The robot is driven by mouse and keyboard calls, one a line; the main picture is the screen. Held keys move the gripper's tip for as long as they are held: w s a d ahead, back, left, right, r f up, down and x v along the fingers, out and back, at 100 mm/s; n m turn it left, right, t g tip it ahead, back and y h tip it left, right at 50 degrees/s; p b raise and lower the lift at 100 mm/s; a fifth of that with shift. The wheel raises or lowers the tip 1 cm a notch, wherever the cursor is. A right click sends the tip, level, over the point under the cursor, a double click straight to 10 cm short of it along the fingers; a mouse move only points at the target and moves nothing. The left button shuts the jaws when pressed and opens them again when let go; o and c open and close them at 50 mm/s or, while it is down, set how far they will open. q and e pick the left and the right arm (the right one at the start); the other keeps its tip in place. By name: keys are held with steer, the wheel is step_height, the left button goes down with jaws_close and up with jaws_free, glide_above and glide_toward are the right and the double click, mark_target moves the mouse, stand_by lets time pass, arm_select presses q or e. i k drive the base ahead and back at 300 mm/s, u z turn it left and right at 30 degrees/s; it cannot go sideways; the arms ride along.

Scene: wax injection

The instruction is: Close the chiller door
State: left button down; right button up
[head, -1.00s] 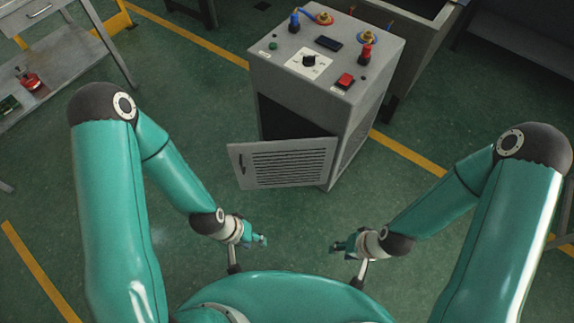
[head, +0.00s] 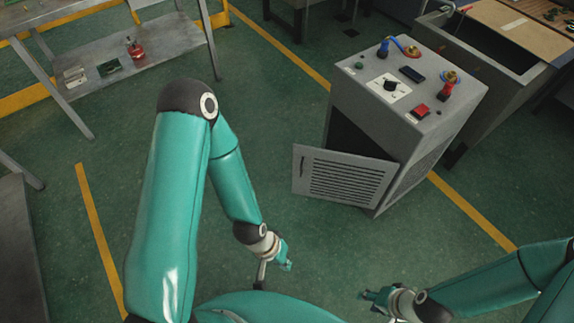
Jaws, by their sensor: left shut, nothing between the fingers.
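The chiller (head: 432,118) is a grey cabinet with knobs, valves and a red switch on top, right of centre in the head view. Its louvred door (head: 343,178) stands open, swung out to the left, with a dark handle (head: 302,165) near its free left edge. The dark inside shows above the door. My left gripper (head: 287,264) is shut and empty, below and left of the door and apart from it. My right gripper (head: 368,295) is low in the view, below the door and not touching it; its fingers are too small to judge.
A grey tank (head: 484,62) stands beside the chiller on the right. A metal shelf table (head: 175,50) with a red bottle (head: 134,47) is at the upper left. Green floor with yellow lines is clear left of the door and in front of it.

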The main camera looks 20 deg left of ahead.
mark_target(328, 175)
steer(key=u, duration=0.5)
steer(key=i, duration=0.9)
steer(key=z, duration=0.25)
